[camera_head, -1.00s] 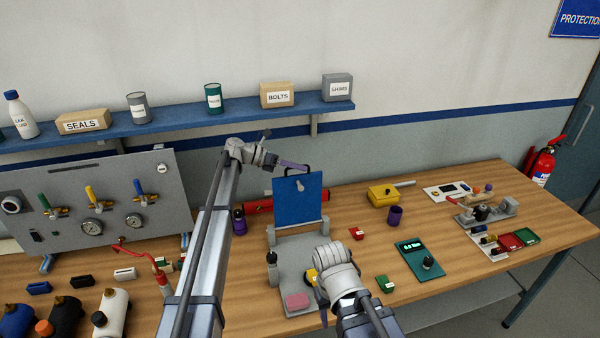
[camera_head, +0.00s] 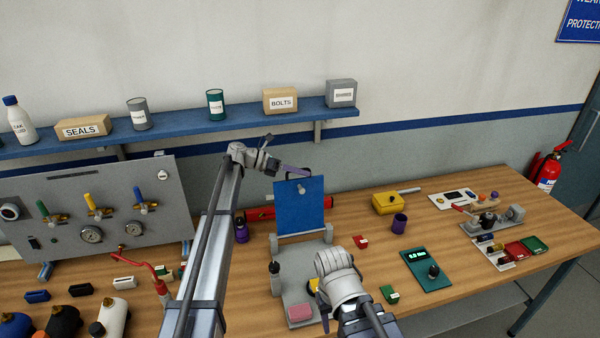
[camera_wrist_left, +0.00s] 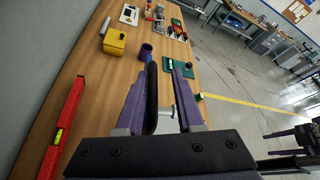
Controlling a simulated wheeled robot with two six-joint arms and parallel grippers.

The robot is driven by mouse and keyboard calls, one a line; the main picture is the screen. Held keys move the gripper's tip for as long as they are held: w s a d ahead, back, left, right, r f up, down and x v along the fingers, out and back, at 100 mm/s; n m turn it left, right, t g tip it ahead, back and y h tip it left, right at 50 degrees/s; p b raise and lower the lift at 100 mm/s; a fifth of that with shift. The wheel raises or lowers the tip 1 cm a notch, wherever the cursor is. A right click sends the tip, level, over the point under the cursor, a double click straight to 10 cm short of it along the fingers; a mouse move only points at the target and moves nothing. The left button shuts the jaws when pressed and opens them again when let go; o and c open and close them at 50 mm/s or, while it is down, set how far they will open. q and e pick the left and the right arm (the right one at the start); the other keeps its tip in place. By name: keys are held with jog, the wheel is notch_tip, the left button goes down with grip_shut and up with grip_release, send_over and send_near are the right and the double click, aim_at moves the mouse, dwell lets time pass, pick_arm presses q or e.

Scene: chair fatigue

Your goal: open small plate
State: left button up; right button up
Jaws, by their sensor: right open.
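A small blue plate (camera_head: 300,212) stands upright at the back of a grey base (camera_head: 289,262) in the head view. It has a grey knob near its top and a dark handle (camera_head: 299,175) along its top edge. My left gripper (camera_head: 292,168) is at that top edge. In the left wrist view its purple fingers (camera_wrist_left: 160,100) are apart, with the black handle (camera_wrist_left: 151,95) beside the left finger and a gap to the right one. My right gripper (camera_head: 324,312) is low over the base's front right, largely hidden by its own wrist. It is open.
A pink block (camera_head: 300,312) and a dark bottle (camera_head: 275,268) are on the base. A red level (camera_head: 345,202) lies behind. The gauge panel (camera_head: 95,215) stands at left.

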pick_arm(q)
jog(key=shift+o, duration=0.4)
jog(key=shift+r, duration=0.1)
jog(key=shift+a+r, duration=0.1)
jog(key=shift+a, duration=0.25)
jog(key=s+a, duration=0.1)
jog(key=a, duration=1.1)
jog(key=shift+s+a, duration=0.15)
jog(key=shift+s, duration=0.2)
